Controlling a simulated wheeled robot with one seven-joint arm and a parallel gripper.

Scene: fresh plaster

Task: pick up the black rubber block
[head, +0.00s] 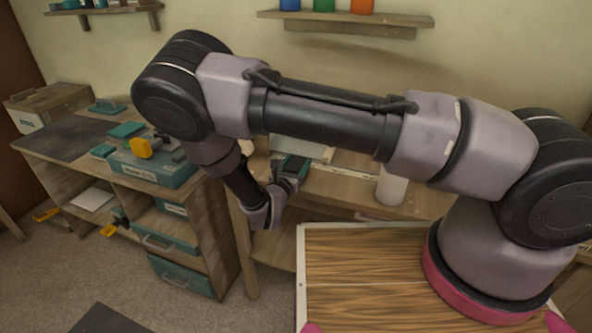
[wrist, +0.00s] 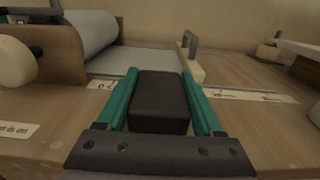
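The black rubber block (wrist: 160,99) sits between the two teal fingers of my gripper (wrist: 160,78) in the wrist view. The fingers lie along its left and right sides with no clear gap, so my gripper looks shut on it. The block is lined up with the fingers. Its underside is hidden, so I cannot tell whether it touches the wooden tabletop (wrist: 240,120). In the head view my gripper (head: 292,168) is small, over the front part of the wooden table (head: 345,187), and the block is hard to make out there.
A white cylinder (head: 391,187) stands on the table to the right. A grey roll (wrist: 92,33) and a wooden upright (wrist: 55,55) are at left in the wrist view. A small metal-handled piece (wrist: 191,62) stands beyond the block. A workbench (head: 75,160) with teal cases is at left.

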